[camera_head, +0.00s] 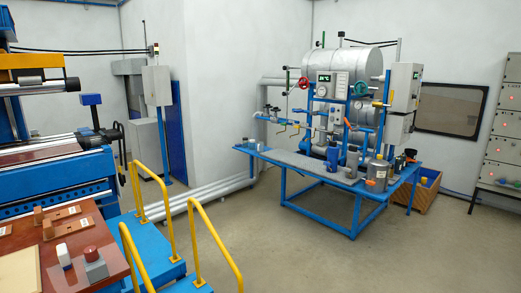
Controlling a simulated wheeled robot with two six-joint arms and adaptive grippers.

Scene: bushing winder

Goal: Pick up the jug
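A grey cylindrical container (377,178) with an orange patch stands upright at the front right of the blue table (340,192). It looks most like a jug, but it is too small to be sure. A smaller dark grey vessel (351,163) stands just left of it, and a dark blue cup-like item (410,155) stands behind it to the right. Neither of my grippers is in view.
Tanks, pipes and valves (340,90) rise behind the table. A brown crate (425,185) stands on the floor at its right. Yellow handrails (215,245) flank blue steps at the left. A brown worktop (75,250) is at lower left. Floor before the table is clear.

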